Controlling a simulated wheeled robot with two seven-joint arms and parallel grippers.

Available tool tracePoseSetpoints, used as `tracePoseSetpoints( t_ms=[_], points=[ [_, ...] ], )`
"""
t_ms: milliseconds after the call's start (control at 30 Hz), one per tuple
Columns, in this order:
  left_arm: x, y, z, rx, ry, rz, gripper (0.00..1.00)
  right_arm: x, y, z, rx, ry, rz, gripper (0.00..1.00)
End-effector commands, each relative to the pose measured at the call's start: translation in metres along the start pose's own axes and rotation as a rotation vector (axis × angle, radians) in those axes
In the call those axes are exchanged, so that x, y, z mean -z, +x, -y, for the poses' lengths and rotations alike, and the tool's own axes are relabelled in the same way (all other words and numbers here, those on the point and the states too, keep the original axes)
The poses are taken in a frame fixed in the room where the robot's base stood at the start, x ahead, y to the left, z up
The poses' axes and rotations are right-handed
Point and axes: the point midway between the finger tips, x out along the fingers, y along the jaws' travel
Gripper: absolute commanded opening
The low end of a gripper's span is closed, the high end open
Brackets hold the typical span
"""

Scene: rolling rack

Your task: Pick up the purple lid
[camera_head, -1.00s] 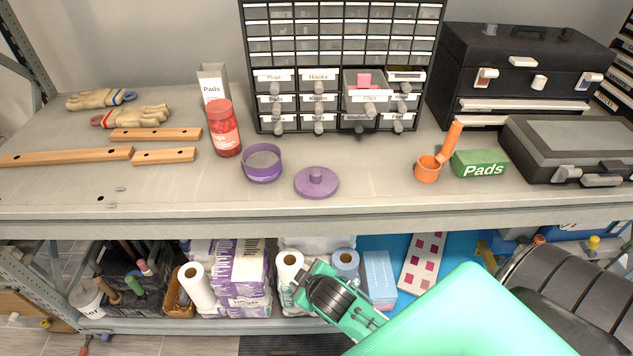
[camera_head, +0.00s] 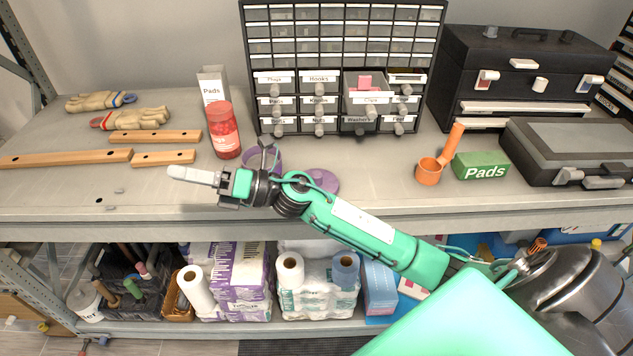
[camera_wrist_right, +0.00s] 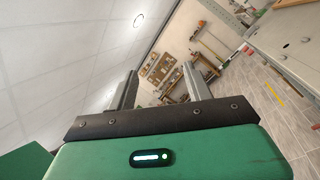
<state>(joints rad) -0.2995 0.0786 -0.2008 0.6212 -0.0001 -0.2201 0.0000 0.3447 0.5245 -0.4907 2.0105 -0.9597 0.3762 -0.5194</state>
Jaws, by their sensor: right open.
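The purple lid (camera_head: 328,183), round with a knob, lies on the bench top in the head view. My right forearm hides part of it. The open purple container (camera_head: 274,160) stands to its left, partly hidden by my right gripper. My right gripper (camera_head: 219,159) is left of the lid and open, with its fingers spread and nothing between them. In the right wrist view the gripper (camera_wrist_right: 160,85) faces the room and ceiling, and the lid does not show there. My left gripper is not in view.
A red jar (camera_head: 223,130) stands just behind my right gripper. Wooden bars (camera_head: 165,157) lie to its left. A drawer cabinet (camera_head: 338,125) stands behind. An orange scoop (camera_head: 429,172) and a green Pads box (camera_head: 481,166) are to the right. The front left bench is mostly clear.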

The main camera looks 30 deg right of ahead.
Motion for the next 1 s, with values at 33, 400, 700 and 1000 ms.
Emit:
tracePoseSetpoints(
  t_ms=[33,400,700,1000],
  points=[
    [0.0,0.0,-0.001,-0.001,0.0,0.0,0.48,0.004,0.005,-0.004,-0.027,-0.118,-0.117,0.51],
    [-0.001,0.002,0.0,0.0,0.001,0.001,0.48,0.011,-0.054,0.041,-0.063,-0.811,-1.045,0.51],
    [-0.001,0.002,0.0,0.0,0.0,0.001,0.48,-0.095,-0.168,0.074,0.136,-0.973,-1.752,0.51],
    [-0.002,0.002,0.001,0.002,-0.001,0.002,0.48,-0.154,-0.223,0.061,0.263,-0.898,-2.03,0.51]
  ],
)
